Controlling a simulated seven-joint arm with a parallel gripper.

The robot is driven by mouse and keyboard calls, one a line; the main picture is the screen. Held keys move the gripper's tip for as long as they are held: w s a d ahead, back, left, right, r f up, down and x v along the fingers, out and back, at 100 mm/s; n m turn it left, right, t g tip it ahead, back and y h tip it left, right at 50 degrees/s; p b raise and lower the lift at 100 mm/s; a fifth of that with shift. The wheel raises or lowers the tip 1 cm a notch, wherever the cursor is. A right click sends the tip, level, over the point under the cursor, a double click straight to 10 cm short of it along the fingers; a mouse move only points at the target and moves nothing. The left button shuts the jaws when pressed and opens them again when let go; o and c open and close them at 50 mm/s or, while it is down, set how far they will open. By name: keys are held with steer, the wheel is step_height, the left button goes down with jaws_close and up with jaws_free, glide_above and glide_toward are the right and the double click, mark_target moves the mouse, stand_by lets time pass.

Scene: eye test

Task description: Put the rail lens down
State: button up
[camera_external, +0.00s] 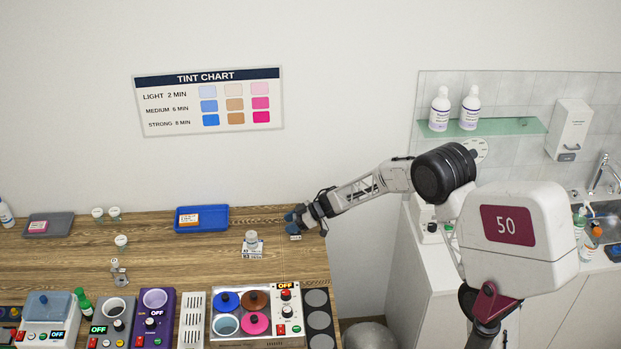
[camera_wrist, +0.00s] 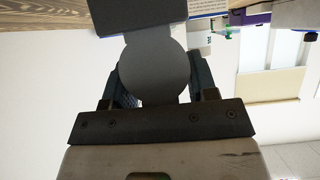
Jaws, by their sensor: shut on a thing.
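My gripper (camera_external: 298,220) is over the right end of the wooden table, seen from the side in the external view. In the wrist view, a flat grey round disc (camera_wrist: 155,72), which looks like the rail lens, sits between my two fingers, and they are shut on it. A dark grey rectangular piece (camera_wrist: 128,14) shows just beyond the disc; I cannot tell if it belongs to the lens. In the external view the lens is too small and covered to make out clearly. A small pale piece (camera_external: 295,237) shows below the fingertips.
The wooden table (camera_external: 180,255) has free room in its middle. A small clear jar (camera_external: 251,238) stands left of my gripper. A blue tray (camera_external: 202,228) and a grey tray (camera_external: 62,218) lie at the back. A multi-pot tint unit (camera_external: 256,312) and other devices line the front.

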steer(key=shift+f, duration=0.45)
steer(key=shift+f, duration=0.15)
steer(key=o, duration=1)
steer(key=v, duration=1.2)
stand_by(0.4)
